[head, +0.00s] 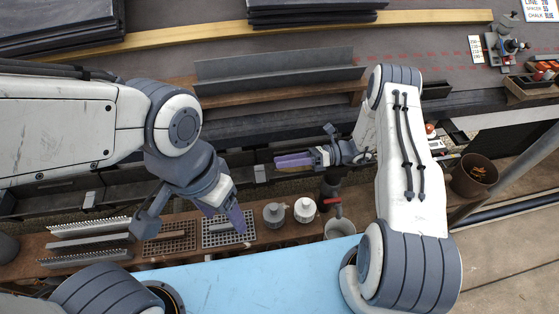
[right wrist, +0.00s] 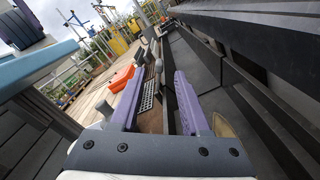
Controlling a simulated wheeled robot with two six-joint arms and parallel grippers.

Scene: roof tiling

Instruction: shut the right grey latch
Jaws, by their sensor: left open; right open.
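A small light grey piece that looks like the right grey latch (head: 260,173) sits on the dark long rail or box edge, left of my right gripper's fingertips. Whether it stands open or shut is too small to tell. A similar grey piece (head: 89,200) sits further left on the same edge. My right gripper (head: 280,161) has purple fingers pointing left, a little above and right of the right latch, apart from it as far as I can tell. In the right wrist view the gripper (right wrist: 155,88) is open with nothing between its fingers. My left gripper (head: 238,218) hangs open and empty above the wooden shelf.
A wooden shelf (head: 180,257) below the edge holds metal strips, grated trays (head: 222,232), two small pots (head: 304,210) and a red-handled tool (head: 331,201). A brown bucket (head: 473,175) stands at right. A grey angled sheet (head: 280,66) lies behind.

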